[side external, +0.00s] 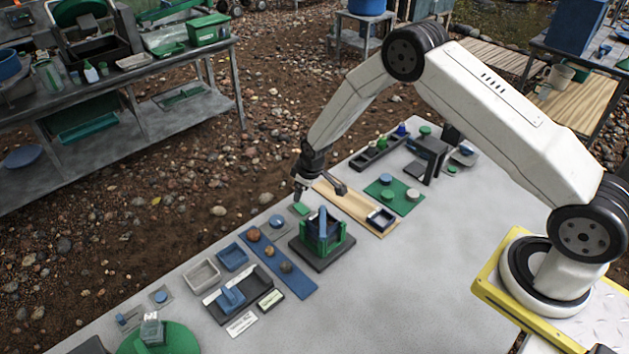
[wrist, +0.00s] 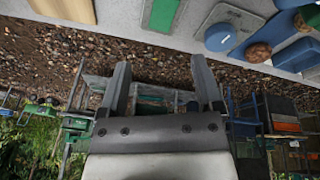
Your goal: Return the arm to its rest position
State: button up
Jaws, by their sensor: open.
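My gripper (side external: 299,192) is at the end of my outstretched white arm, near the far edge of the grey table (side external: 420,270). It appears a little above the table, close to a small green pad (side external: 301,208). In the wrist view my gripper (wrist: 161,75) has its two dark fingers spread apart with nothing between them. A green pad (wrist: 162,14) on the table also shows above the fingers there. The exact gap between the fingertips and the table cannot be told.
A green and blue fixture on a dark base (side external: 322,257) stands just in front of my gripper. A wooden board (side external: 352,207), a blue strip with stones (side external: 296,282) and a green mat (side external: 408,204) lie nearby. The table's right front is clear.

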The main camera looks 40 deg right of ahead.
jog(key=shift+s+r, duration=0.1)
jog(key=shift+r, duration=0.15)
jog(key=s+r+m, duration=0.2)
jog(key=s+r, duration=0.8)
jog(key=r, duration=0.4)
jog(key=s+r+m, duration=0.1)
jog(key=s+r, duration=0.2)
jog(key=s, duration=0.5)
jog(key=s+r+m, duration=0.1)
jog(key=s+r, duration=0.2)
jog(key=s, duration=0.5)
jog(key=shift+s+m+g, duration=0.3)
jog(key=shift+s+g, duration=0.05)
jog(key=shift+g, duration=0.05)
